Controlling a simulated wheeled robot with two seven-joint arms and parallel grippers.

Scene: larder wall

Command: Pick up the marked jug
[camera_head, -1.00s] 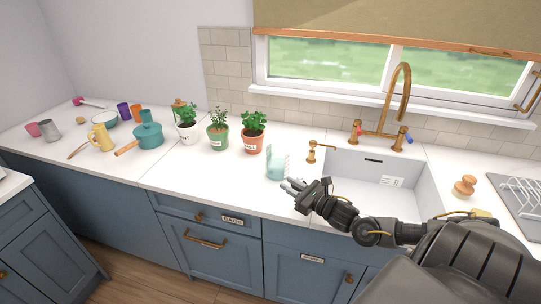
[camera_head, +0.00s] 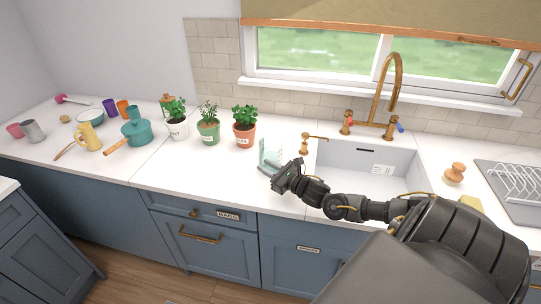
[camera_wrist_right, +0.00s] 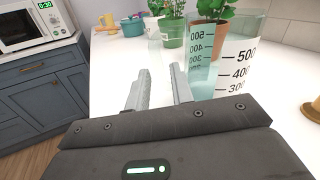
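The marked jug (camera_head: 269,149) is a clear, teal-tinted measuring jug. It stands upright on the white counter, left of the sink. In the right wrist view the jug (camera_wrist_right: 228,72) shows dark scale numbers, 500, 400 and 300, and stands to the right of the fingers. My right gripper (camera_head: 267,171) is low at the jug's front, hiding its lower part in the head view. In the right wrist view its two fingers (camera_wrist_right: 160,88) are apart with bare counter between them. The right-hand finger is close to the jug; I cannot tell whether they touch. My left gripper is not in view.
Potted plants (camera_head: 244,128) stand behind and left of the jug. A brass soap dispenser (camera_head: 309,141) and the sink (camera_head: 365,170) are to its right. A teal pan (camera_head: 135,132), a yellow jug (camera_head: 89,138) and several cups stand farther left. The counter front between is clear.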

